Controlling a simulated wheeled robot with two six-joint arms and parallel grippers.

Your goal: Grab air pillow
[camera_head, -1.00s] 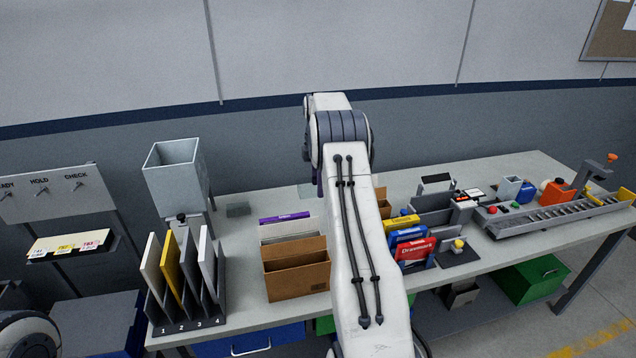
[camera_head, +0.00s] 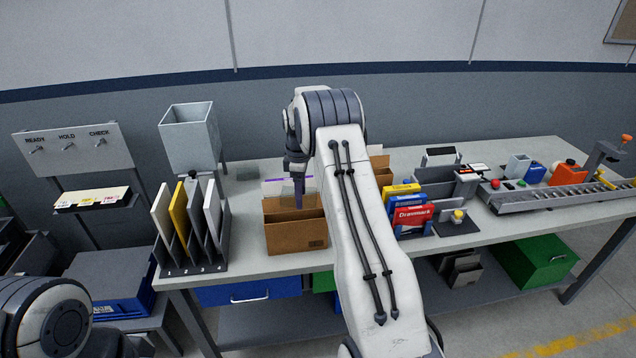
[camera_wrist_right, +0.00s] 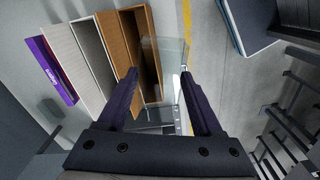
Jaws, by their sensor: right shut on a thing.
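The air pillow (camera_head: 287,189) is a clear, see-through sheet-like thing, hard to make out against what lies behind it. My right gripper (camera_head: 299,198) is shut on it, fingers pointing down, over the brown cardboard box (camera_head: 297,238) on the bench. In the right wrist view the pillow (camera_wrist_right: 173,52) shows between and beyond the fingertips of my right gripper (camera_wrist_right: 160,74), next to the box's open top. Whether the pillow touches the box I cannot tell. My left gripper is out of view.
A purple-edged carton (camera_wrist_right: 52,70) stands in the row behind the box. A numbered slot rack (camera_head: 192,258) is left of it. Red, blue and yellow packs (camera_head: 412,214) and a roller conveyor (camera_head: 560,196) are on the right. The grey bench (camera_head: 245,215) is partly clear.

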